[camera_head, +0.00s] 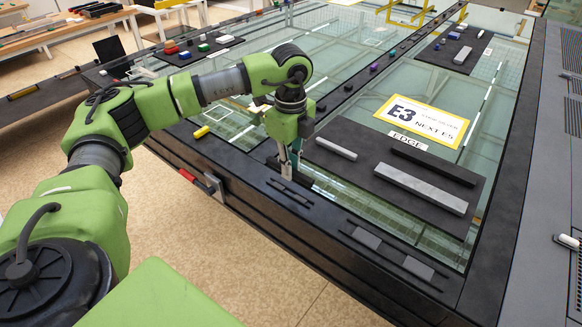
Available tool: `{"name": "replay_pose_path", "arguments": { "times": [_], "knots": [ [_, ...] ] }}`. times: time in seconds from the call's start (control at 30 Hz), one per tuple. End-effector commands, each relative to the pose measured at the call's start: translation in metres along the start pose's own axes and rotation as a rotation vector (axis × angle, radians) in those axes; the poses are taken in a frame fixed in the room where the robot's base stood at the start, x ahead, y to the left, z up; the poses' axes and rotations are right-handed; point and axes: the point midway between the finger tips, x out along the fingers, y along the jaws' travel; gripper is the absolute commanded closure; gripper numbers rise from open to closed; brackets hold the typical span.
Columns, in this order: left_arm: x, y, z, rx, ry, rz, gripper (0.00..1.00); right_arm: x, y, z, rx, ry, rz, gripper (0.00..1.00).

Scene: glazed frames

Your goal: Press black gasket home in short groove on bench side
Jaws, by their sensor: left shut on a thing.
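My left gripper (290,172) points straight down over the dark near rail (340,215) of the glazed frame. Its fingers are shut on a small dark piece at the rail, which looks like the black gasket; the fingers and the dark rail hide most of it. Narrow dark slots (289,192) run along the rail top just in front of the fingertips. I cannot tell which is the short groove, or whether the piece is seated. My right gripper is not in view.
Two grey blocks (366,238) lie on the rail to the right. A dark mat (350,180) on the glass holds a white bar (336,149), a black bar (433,160) and a grey bar (421,189). A yellow-edged E3 sign (421,120) lies behind. A red-and-grey clamp (214,187) hangs on the rail's outer side.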

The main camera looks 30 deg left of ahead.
Motion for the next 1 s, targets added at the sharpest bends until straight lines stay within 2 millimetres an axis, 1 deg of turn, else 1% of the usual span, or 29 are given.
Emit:
{"name": "replay_pose_path", "arguments": {
  "times": [0.1, 0.3, 0.57, 0.8, 1.0],
  "knots": [
    [0.000, 0.000, 0.000, 0.000, 0.000, 0.000, 1.00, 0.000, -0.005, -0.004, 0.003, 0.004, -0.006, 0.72],
    [0.001, 0.000, 0.000, -0.001, 0.000, -0.003, 1.00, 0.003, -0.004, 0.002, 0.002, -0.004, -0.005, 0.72],
    [0.017, 0.000, 0.000, -0.001, 0.000, -0.001, 1.00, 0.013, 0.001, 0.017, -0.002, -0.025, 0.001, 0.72],
    [0.032, 0.000, 0.000, -0.001, 0.000, -0.002, 1.00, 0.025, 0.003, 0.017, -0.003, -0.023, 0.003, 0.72],
    [0.035, 0.000, 0.000, -0.001, 0.000, -0.002, 1.00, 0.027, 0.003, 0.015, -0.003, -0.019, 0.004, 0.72]
  ]
}}
